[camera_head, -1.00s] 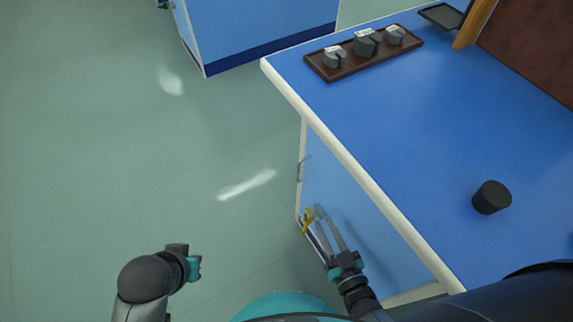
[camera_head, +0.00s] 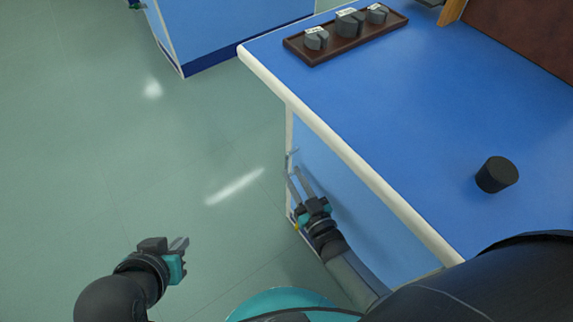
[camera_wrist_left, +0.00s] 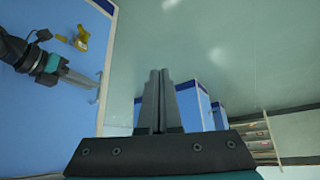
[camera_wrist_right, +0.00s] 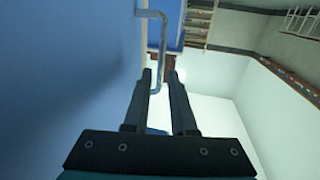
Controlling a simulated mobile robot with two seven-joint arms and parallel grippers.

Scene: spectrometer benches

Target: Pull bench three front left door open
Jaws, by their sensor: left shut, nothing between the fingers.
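The blue front panel (camera_head: 345,190) of the bench, a door by its handle, faces the floor on the left. It looks flush with the bench; its seams are hard to see. A thin metal bar handle (camera_wrist_right: 163,45) stands out from it near its far edge, and it also shows in the left wrist view (camera_wrist_left: 98,88). My right gripper (camera_head: 298,172) is open at the handle. In the right wrist view its fingertips (camera_wrist_right: 159,75) reach the handle's near end, which appears between them; contact is unclear. My left gripper (camera_head: 184,241) is shut and empty over the floor.
A yellow part (camera_wrist_left: 82,32) sits on the blue panel beside my right gripper. The benchtop (camera_head: 400,110) holds a black cylinder (camera_head: 496,175) and a brown tray (camera_head: 340,42) of grey pieces. Another blue bench (camera_head: 215,30) stands behind. The floor (camera_head: 110,160) at left is open.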

